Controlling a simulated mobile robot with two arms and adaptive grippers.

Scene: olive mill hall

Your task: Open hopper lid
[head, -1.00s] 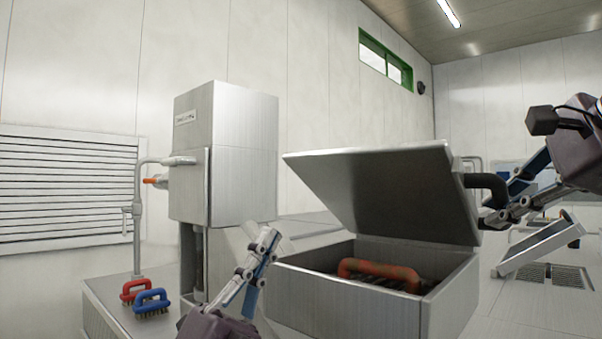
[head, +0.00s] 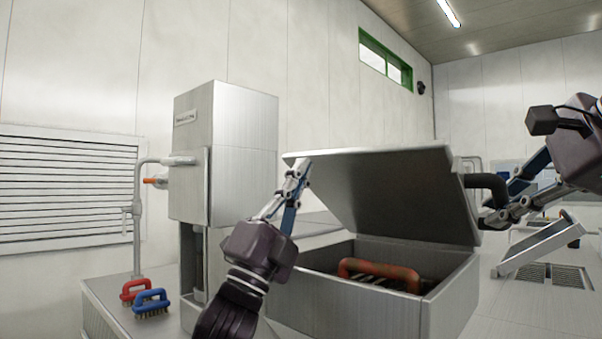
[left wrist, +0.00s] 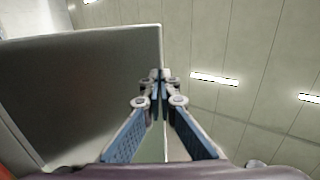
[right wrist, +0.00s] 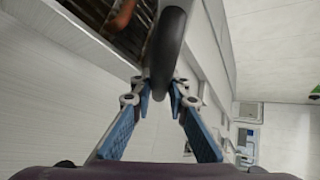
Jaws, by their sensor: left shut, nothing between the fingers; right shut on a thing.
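The hopper lid (head: 395,190) is a steel plate raised and tilted above the open hopper box (head: 345,300), its left edge high. Its dark curved handle (head: 487,185) is on the right side. My right gripper (head: 497,218) is shut on the handle, which also shows between the fingers in the right wrist view (right wrist: 168,45). My left gripper (head: 299,168) is shut and empty at the lid's raised left edge. In the left wrist view its fingertips (left wrist: 158,78) overlap the lid's edge (left wrist: 158,50); I cannot tell whether they touch.
A red brush (head: 135,289) and a blue brush (head: 151,302) stand on the bench at left, near a pipe (head: 138,215) and a tall steel cabinet (head: 243,160).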

